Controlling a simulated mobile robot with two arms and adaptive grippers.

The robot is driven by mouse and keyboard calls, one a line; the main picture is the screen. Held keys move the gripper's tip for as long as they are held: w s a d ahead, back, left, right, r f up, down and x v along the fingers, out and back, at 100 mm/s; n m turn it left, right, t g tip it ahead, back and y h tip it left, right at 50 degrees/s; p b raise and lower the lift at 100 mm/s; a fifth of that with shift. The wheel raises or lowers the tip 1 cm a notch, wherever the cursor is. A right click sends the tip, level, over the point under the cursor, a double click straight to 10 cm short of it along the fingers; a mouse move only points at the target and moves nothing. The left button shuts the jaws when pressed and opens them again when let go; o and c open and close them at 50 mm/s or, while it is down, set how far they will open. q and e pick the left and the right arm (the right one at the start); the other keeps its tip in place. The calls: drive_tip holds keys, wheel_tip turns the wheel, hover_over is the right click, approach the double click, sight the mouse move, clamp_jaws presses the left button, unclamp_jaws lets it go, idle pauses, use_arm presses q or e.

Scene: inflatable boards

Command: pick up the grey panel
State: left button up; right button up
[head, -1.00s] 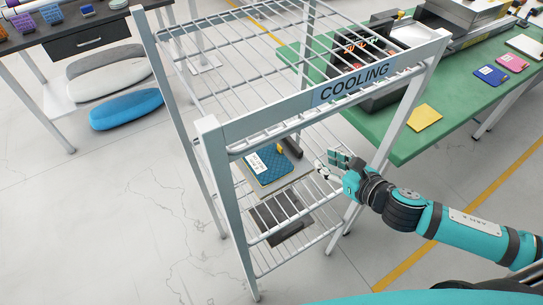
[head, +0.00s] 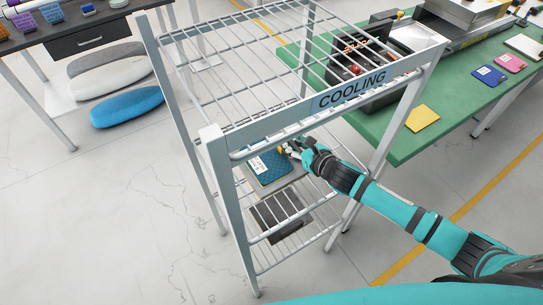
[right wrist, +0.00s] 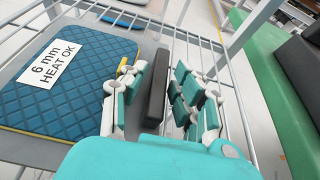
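In the COOLING rack, a flat grey panel (head: 287,180) lies on the middle shelf under a blue quilted pad (head: 268,167). The pad's label reads "6 mm HEAT OK" in the right wrist view (right wrist: 75,80). A dark upright bar (right wrist: 157,88) stands beside the pad; I cannot tell whether it belongs to the grey panel. My right gripper (head: 291,148) reaches into the rack. In the right wrist view its open fingers (right wrist: 160,95) stand on either side of the bar, with gaps visible. A darker grey panel (head: 278,216) lies on the shelf below. My left gripper is not in view.
The rack's wire top (head: 240,75) and front bar (head: 350,90) lie above my right gripper. A green table (head: 390,145) with a yellow pad (head: 422,118) stands at right. Blue (head: 127,107) and grey boards lie on the floor at left.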

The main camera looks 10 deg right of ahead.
drive_tip(key=shift+w+a+f, duration=0.1)
drive_tip(key=shift+w+f, duration=0.05)
drive_tip(key=shift+w, duration=0.1)
clamp_jaws()
